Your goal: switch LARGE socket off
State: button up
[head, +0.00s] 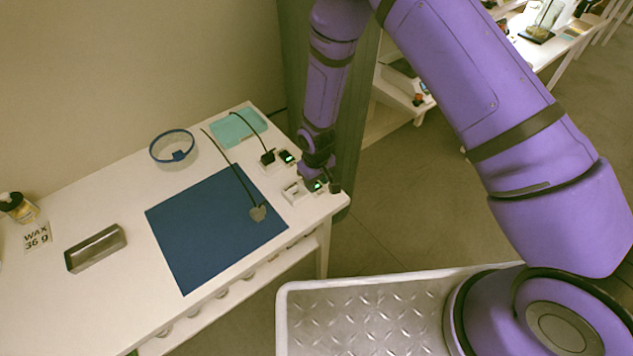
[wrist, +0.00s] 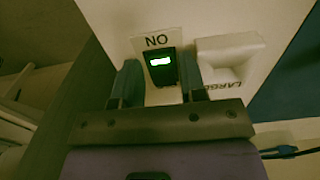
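The LARGE socket (wrist: 228,55) is a white block with a recess, and its label "LARGE" reads upside down in the wrist view. It also shows in the head view (head: 293,192) near the table's right end, with no plug visible in it. Beside it is a black switch (wrist: 161,65) with a lit green window and an upside-down "ON" label (wrist: 157,41). The lit switch also shows in the head view (head: 315,186). My gripper (wrist: 159,82) is open, its fingers on either side of the switch. I cannot tell whether they touch it.
Behind it on the white table (head: 110,200) are a second lit green switch (head: 287,156) and a black plug (head: 267,158) with a cable. A blue mat (head: 205,225), teal pad (head: 238,128), blue ring (head: 172,147) and metal tray (head: 95,248) lie to the left.

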jog(key=shift+f, duration=0.35)
jog(key=c, duration=0.6)
jog(key=shift+c, duration=0.2)
jog(key=shift+w, duration=0.1)
jog(key=shift+w+a+r+g+h, duration=0.1)
jog(key=shift+g+h, duration=0.4)
jog(key=shift+g, duration=0.2)
jog(key=shift+w+a+r+g+h, duration=0.1)
jog(key=shift+g+h, duration=0.4)
jog(key=shift+g, duration=0.2)
